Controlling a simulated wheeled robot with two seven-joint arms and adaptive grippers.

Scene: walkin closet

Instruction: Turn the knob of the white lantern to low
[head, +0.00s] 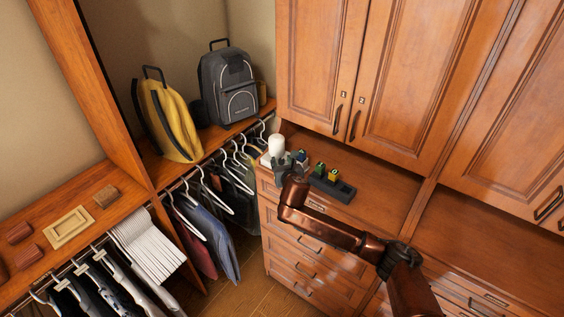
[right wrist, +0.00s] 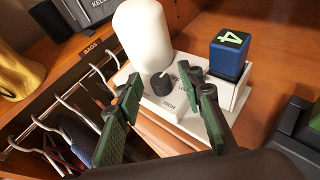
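The white lantern (head: 276,145) stands on the wooden counter at the left end, with a rounded white top. In the right wrist view the lantern (right wrist: 143,38) is close, with a dark knob (right wrist: 161,83) on its white base. A thin pale mark shows on the knob; lettering including "HIGH" is printed on the base, partly hidden by a finger. My right gripper (head: 287,163) is at the lantern. In the wrist view its green-padded fingers (right wrist: 160,92) are apart, one on each side of the knob, with visible gaps. My left gripper is not in view.
A blue block (right wrist: 229,52) marked 4 sits in a white holder beside the lantern. A dark tray (head: 333,187) with small coloured blocks lies to the right. Clothes hangers (head: 240,150) and a grey backpack (head: 228,88) are to the left. Counter space farther right is clear.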

